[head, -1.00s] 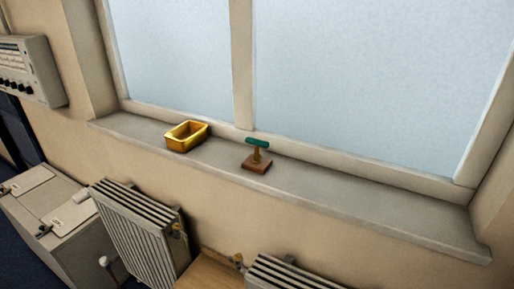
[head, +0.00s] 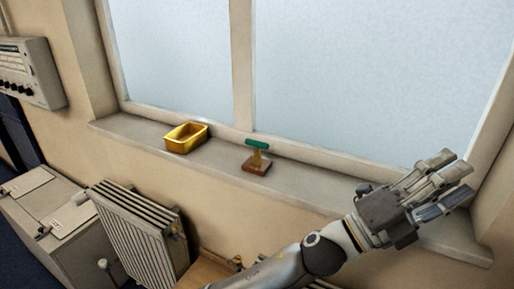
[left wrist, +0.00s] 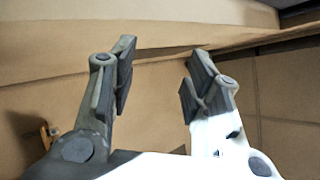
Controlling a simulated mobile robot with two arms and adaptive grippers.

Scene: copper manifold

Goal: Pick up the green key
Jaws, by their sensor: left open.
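The green key (head: 258,144) has a green crossbar handle on a short brass stem. It stands upright in a small brown block (head: 256,165) on the windowsill. My left gripper (head: 456,178) is over the right part of the sill, well to the right of the key, its fingers pointing right and up, away from the key. It is open and empty; its spread fingers also show in the left wrist view (left wrist: 158,78). The key is not seen in the left wrist view. My right gripper is in neither view.
A yellow open tray (head: 186,138) sits on the windowsill (head: 315,187) left of the key. The window rises behind. Below are a ribbed radiator (head: 138,232) and a grey cabinet (head: 45,205). The sill between key and gripper is clear.

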